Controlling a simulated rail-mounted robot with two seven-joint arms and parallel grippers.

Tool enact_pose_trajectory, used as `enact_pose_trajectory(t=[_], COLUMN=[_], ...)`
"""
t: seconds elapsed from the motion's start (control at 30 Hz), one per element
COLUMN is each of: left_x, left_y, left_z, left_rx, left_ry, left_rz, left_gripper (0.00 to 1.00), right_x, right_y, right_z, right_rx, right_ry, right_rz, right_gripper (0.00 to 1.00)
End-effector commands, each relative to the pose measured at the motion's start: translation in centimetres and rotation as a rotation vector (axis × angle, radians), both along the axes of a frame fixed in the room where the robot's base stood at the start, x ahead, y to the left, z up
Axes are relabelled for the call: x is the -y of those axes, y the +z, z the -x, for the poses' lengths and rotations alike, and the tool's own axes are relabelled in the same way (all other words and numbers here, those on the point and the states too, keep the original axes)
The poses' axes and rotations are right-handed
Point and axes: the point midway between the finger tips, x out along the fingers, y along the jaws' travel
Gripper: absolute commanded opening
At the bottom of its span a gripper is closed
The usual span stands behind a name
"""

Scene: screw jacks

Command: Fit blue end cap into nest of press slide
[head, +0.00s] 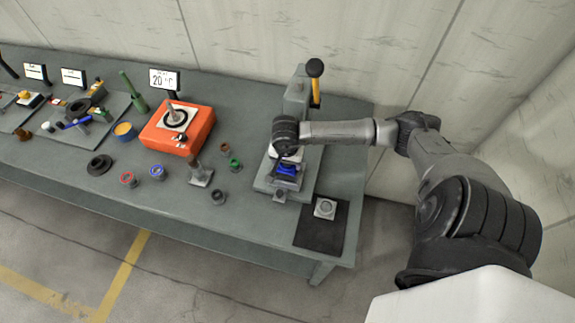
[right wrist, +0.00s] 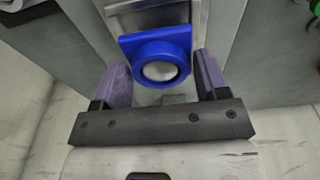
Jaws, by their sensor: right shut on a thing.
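The blue end cap (head: 286,171) is at the press, just below my right wrist in the head view. In the right wrist view the blue end cap (right wrist: 158,62) shows a square flange and a round collar with a pale centre. My right gripper (right wrist: 162,78) is shut on it, with one purple finger on each side. The press (head: 297,92) stands at the right of the bench with a yellow, black-knobbed lever. A grey metal part of the press (right wrist: 148,14) lies beyond the cap. The nest is hidden, so I cannot tell whether the cap is seated. My left gripper is out of view.
A dark mat (head: 321,236) with a grey square part (head: 325,208) lies at the bench's right front corner. An orange fixture (head: 178,127) stands left of the press. Several small coloured rings and caps (head: 128,179) lie along the front. The wall is close behind the bench (head: 240,93).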

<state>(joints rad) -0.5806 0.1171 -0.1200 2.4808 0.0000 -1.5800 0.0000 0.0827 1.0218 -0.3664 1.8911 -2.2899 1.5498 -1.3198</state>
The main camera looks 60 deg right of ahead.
Motion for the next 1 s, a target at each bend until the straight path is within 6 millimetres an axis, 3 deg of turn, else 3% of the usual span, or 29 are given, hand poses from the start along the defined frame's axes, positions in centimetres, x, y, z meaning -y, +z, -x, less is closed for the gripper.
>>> enact_pose_trajectory(t=[0.23,0.6,0.63,0.9,1.0], left_x=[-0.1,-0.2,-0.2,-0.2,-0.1], left_y=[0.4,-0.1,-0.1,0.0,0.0], left_z=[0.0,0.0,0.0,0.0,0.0], left_rx=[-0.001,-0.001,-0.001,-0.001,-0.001], left_ry=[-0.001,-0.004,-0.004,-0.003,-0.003], left_rz=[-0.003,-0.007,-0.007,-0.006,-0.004], left_gripper=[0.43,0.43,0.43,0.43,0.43], right_x=[-0.1,0.0,0.0,-0.1,-0.1], right_y=[-2.9,-3.3,-3.4,-3.3,-3.3], right_z=[0.0,0.0,0.0,0.0,0.0], right_rx=[0.000,0.001,0.000,0.000,0.000], right_ry=[-0.001,0.001,0.001,0.001,0.001], right_rz=[-0.001,0.001,0.000,0.000,0.000], right_gripper=[0.34,0.34,0.68,0.93,0.93])
